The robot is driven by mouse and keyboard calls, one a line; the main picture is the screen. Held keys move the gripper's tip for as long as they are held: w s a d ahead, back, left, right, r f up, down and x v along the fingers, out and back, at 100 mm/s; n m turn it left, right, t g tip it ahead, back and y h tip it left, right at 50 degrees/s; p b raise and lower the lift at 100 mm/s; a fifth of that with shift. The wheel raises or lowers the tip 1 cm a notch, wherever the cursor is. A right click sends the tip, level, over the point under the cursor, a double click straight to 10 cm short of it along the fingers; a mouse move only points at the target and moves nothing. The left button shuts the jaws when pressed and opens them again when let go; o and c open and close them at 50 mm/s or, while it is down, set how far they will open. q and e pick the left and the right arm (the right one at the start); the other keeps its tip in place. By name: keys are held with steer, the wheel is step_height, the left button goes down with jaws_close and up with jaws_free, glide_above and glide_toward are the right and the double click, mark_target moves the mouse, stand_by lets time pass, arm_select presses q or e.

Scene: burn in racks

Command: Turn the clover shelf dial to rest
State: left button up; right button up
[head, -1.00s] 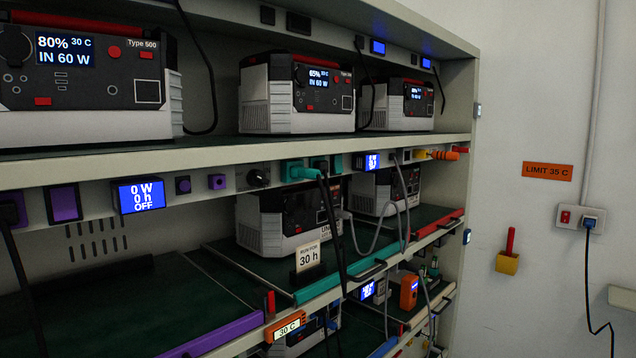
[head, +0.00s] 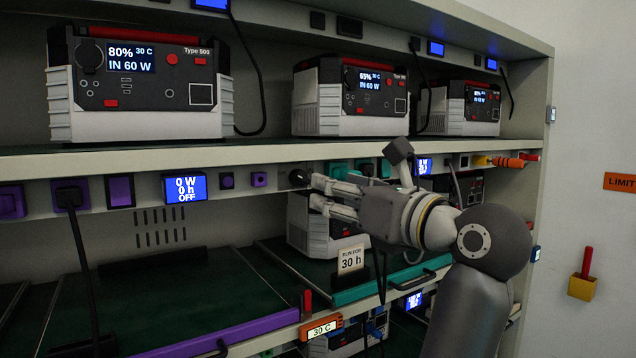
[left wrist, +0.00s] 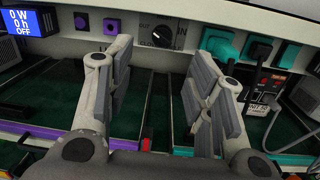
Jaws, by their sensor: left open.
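A round black dial (head: 298,177) sits on the shelf's front rail, between purple and teal sockets. In the left wrist view the dial (left wrist: 162,36) has a pale panel with OUT on its left and IN on its right; I cannot read its pointer surely. My left gripper (head: 316,192) is open and empty, just to the right of the dial in the head view. In the left wrist view its fingers (left wrist: 162,52) stand apart, with the dial beyond the gap between them. Contact is not seen. My right gripper is not in view.
A blue display (head: 184,188) reads 0 W, 0 h, OFF. Teal plugs (left wrist: 260,48) with cables are close right of the gripper. A "RUN FOR 30 h" card (head: 351,260) stands below. Power stations (head: 140,122) fill the upper shelf. The green deck (head: 200,290) at lower left is bare.

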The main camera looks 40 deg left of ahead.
mark_target(304, 180)
arm_select(q)
steer(key=shift+h, duration=0.4)
steer(key=p+x, duration=0.1)
steer(key=x, duration=0.2)
steer(key=p+x, duration=0.1)
steer(key=x, duration=0.1)
steer(key=r+p+x, duration=0.1)
steer(key=x, duration=0.2)
steer(key=shift+w+a+f+p, duration=0.1)
steer(key=shift+a+p, duration=0.25)
steer(key=shift+p, duration=0.05)
steer(key=shift+w+a+f+t, duration=0.1)
steer(key=shift+w+a+t, duration=0.2)
steer(key=shift+a, duration=0.4)
steer(key=shift+c, duration=0.2)
steer(key=c, duration=1)
steer(key=shift+m, duration=0.6)
